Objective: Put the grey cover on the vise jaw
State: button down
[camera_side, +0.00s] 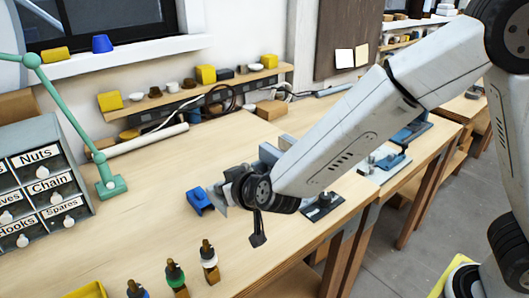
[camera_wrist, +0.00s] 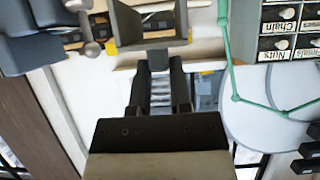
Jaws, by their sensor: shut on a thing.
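My gripper (camera_wrist: 158,78) is shut on the grey cover (camera_wrist: 126,24), an angled plate piece with raised side walls, in the wrist view. It grips the cover by a short tab. In the side view, my gripper (camera_side: 230,190) is above the bench, and a pale edge of the cover (camera_side: 219,196) shows at its tip. The blue-grey vise (camera_wrist: 38,28) is at the upper left of the wrist view, with a round handle end beside the cover. In the side view, the vise (camera_side: 268,154) is largely hidden behind my arm. I cannot tell whether the cover touches it.
A bright blue part (camera_side: 200,201) lies on the bench just left of my gripper. A labelled drawer cabinet (camera_side: 40,185) and a green lamp arm (camera_side: 112,187) are at the left. The bench middle is clear.

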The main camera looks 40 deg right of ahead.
jog(key=w+d+r, duration=0.6)
jog(key=w+d, duration=0.2)
jog(key=w, duration=0.1)
jog(key=s+d+r, duration=0.2)
jog(key=d, duration=0.6)
jog(key=s+d+r, duration=0.2)
jog(key=d, duration=0.7)
jog(key=shift+s, duration=0.1)
jog(key=shift+f, duration=2)
jog(key=shift+f, duration=0.1)
jog(key=shift+f, duration=1.9)
